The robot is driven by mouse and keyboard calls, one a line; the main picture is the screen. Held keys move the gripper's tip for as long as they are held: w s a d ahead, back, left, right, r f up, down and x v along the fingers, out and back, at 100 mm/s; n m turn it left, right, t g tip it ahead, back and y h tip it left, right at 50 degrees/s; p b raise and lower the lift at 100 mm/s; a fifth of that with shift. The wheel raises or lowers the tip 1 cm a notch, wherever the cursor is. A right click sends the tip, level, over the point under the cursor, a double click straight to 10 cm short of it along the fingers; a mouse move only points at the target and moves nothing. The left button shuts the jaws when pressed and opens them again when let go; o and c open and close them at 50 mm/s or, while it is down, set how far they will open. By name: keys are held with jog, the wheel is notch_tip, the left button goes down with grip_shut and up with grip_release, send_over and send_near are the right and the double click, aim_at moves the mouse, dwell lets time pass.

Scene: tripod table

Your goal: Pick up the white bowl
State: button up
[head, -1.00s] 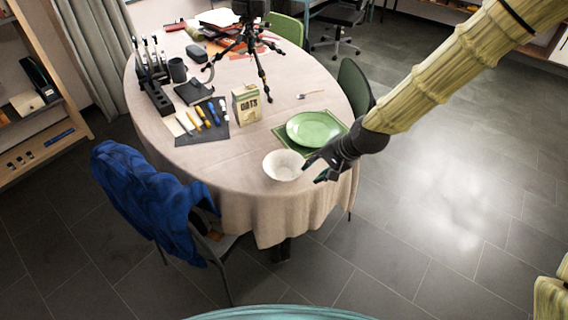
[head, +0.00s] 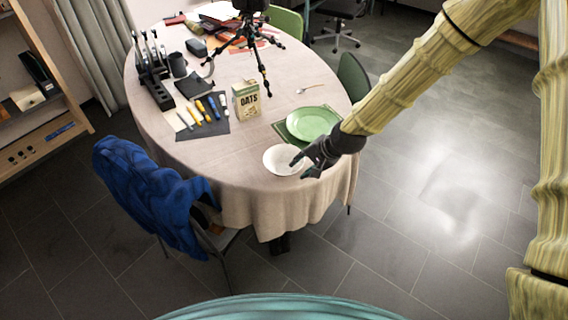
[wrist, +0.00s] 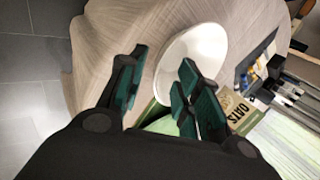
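The white bowl (head: 279,160) stands upright near the front right edge of the round table. It also shows in the wrist view (wrist: 206,48), just beyond the fingers. My gripper (head: 299,168) is at the bowl's right side, with one finger over or at its rim. In the wrist view my gripper (wrist: 158,92) is open, its dark green finger pads spread apart, with nothing held between them. One pad overlaps the bowl in the picture; whether it touches the bowl I cannot tell.
A green plate (head: 312,122) on a green mat lies behind the bowl. An oats box (head: 246,100), a dark mat with markers (head: 203,118) and a tripod (head: 262,60) stand farther back. A chair with a blue jacket (head: 150,190) is at front left. The tablecloth (head: 225,160) left of the bowl is bare.

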aim_at(298, 168)
jog(key=shift+p+x, duration=0.4)
jog(key=shift+x, duration=1.4)
jog(key=shift+w, duration=0.1)
grip_shut()
